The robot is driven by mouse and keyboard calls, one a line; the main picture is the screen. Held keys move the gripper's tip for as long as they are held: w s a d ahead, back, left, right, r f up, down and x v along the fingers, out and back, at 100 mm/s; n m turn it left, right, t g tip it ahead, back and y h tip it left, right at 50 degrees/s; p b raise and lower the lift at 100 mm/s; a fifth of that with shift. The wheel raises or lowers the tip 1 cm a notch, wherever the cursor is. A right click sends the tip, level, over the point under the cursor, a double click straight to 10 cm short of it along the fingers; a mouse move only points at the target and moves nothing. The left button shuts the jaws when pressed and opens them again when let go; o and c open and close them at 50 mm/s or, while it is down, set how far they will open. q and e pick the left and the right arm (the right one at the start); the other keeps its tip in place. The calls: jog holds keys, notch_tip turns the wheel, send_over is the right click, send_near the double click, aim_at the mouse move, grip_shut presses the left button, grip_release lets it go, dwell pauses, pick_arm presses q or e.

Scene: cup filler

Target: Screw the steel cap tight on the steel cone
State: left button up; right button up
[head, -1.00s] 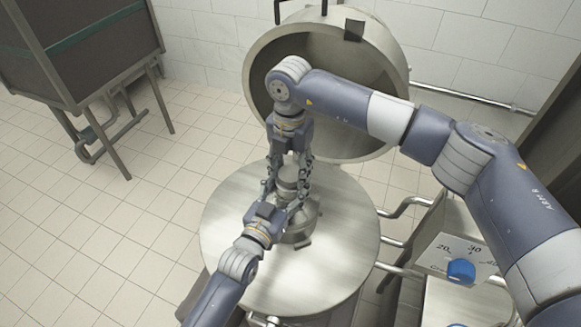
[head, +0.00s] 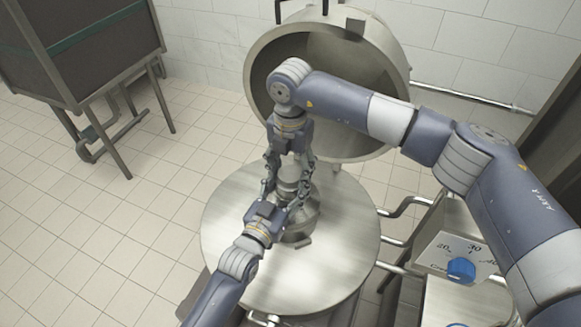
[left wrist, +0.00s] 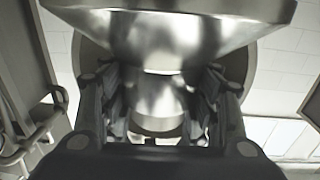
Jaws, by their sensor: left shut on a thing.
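The steel cone (head: 306,224) stands on the round steel table, wide end down. The steel cap (head: 289,172) is at its narrow top; whether the threads are tight cannot be seen. My left gripper (head: 279,197) comes in from the lower left and is shut on the cone's narrow part. The left wrist view shows its fingers on both sides of a shiny steel cylinder below the flaring cone (left wrist: 165,40). My right gripper (head: 289,170) points down from above, its fingers on either side of the cap. Whether they touch it is unclear.
The round steel table (head: 345,255) has bare room around the cone. A large open steel vessel (head: 390,75) stands behind. A control box with a blue knob (head: 461,270) and bent pipes (head: 405,207) are at the right. A dark cabinet (head: 75,40) stands far left.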

jog(key=shift+s+d+f, duration=0.1)
jog(key=shift+s+f, duration=0.05)
jog(key=shift+f, duration=0.25)
jog(key=shift+o, duration=1.1)
jog(key=r+n, duration=0.1)
jog(key=n, duration=0.1)
jog(key=r+n, duration=0.1)
jog(key=shift+n, duration=0.4)
jog(key=r+n, duration=0.1)
jog(key=n, duration=0.1)
jog(key=r+n, duration=0.1)
jog(key=n, duration=0.2)
jog(key=shift+w+r, duration=0.1)
jog(key=shift+w, duration=0.1)
notch_tip(320, 180, up, 2)
jog(key=n, duration=0.4)
jog(key=shift+r+n, duration=0.1)
jog(key=shift+n, duration=0.3)
notch_tip(320, 180, up, 2)
jog(key=n, duration=0.5)
jog(key=shift+f, duration=4)
